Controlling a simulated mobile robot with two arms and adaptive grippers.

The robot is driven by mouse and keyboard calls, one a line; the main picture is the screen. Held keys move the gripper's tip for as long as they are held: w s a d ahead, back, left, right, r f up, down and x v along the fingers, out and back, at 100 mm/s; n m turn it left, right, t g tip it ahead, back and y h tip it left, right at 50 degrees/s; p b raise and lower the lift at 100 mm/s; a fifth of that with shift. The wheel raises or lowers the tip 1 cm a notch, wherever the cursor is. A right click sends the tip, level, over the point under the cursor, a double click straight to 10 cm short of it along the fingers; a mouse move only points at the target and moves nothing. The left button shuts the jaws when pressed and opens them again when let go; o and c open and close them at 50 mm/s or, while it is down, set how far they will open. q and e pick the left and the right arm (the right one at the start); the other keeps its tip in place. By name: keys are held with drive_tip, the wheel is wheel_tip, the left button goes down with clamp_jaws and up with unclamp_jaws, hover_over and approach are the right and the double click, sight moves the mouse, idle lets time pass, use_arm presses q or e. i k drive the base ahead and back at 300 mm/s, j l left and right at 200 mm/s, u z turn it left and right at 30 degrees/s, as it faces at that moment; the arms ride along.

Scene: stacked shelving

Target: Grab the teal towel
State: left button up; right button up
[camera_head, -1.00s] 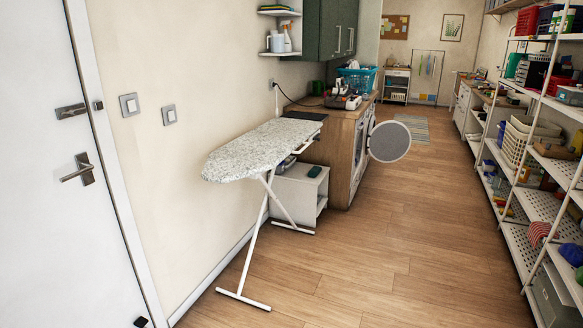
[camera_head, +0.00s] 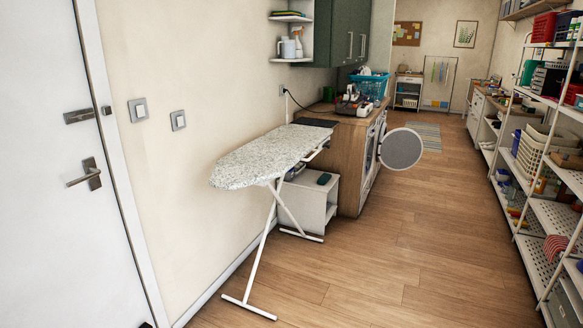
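I cannot pick out the teal towel with certainty. A small dark teal item (camera_head: 323,179) lies on top of the low white cabinet (camera_head: 306,200) beneath the ironing board; it is too small to tell whether it is a folded towel. Neither of my grippers is in view.
The ironing board (camera_head: 262,157) stands along the left wall. Behind it is a wooden counter (camera_head: 349,140) with a blue-teal basket (camera_head: 369,87) and an open washer door (camera_head: 401,149). Loaded shelving (camera_head: 519,211) lines the right. The wooden floor (camera_head: 400,260) between is clear.

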sight(323, 180)
drive_tip(key=i+l+u, duration=0.15)
drive_tip(key=i+l, duration=0.4)
drive_tip(key=i, duration=0.2)
drive_tip(key=i+l+u, duration=0.1)
drive_tip(key=i+l, duration=0.5)
drive_tip(key=i, duration=0.1)
